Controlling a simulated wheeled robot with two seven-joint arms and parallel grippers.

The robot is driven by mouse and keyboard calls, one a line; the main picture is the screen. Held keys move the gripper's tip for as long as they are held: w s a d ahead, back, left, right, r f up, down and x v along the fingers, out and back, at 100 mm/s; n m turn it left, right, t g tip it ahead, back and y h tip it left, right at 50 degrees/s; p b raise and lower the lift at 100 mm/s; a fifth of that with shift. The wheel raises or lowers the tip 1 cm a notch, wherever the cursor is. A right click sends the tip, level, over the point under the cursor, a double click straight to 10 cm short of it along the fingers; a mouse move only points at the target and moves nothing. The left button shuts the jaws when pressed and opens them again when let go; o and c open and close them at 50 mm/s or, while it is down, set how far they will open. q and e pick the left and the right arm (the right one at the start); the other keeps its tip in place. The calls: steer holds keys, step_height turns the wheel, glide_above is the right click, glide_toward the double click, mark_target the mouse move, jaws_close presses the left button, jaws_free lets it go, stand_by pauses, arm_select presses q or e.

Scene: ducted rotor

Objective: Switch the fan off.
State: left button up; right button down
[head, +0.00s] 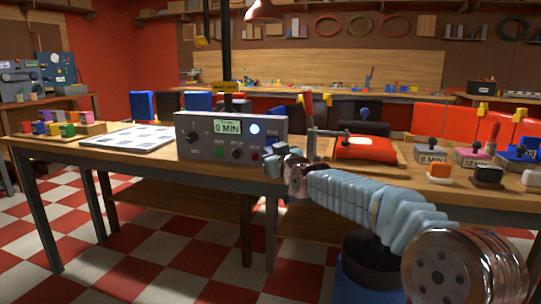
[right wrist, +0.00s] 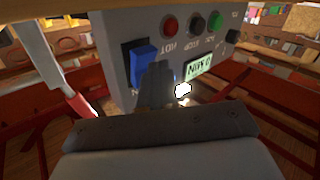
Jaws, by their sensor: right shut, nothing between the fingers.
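A grey control box (head: 222,150) stands on the wooden bench with a display reading 0 MIN, a dark knob, buttons and a glowing pale lamp (head: 255,128). In the right wrist view the box (right wrist: 200,55) appears upside down; its lamp (right wrist: 183,90) glows white. A blue rocker switch (right wrist: 144,55) sits beside the red HOT light; in the head view my right gripper appears to cover it. My right gripper (head: 272,152) is shut and empty at the box's right front. Its dark fingers (right wrist: 155,85) reach close to the switch; contact cannot be told. My left gripper is out of view.
Grey and pink labelled blocks (head: 431,153) stand farther right. A white gridded sheet (head: 130,139) lies on the left. The bench's front left edge is clear.

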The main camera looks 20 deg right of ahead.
steer(key=shift+w+d+f, duration=0.2)
steer(key=shift+w, duration=0.15)
stand_by(0.6)
steer(key=shift+s+a+r+b, duration=0.4)
steer(key=shift+s+a+b, duration=0.1)
steer(key=shift+s, duration=0.2)
steer(key=s, duration=0.1)
steer(key=s+a+r+p, duration=0.2)
steer(key=shift+s+a, duration=0.2)
steer(key=shift+s, duration=0.2)
stand_by(0.3)
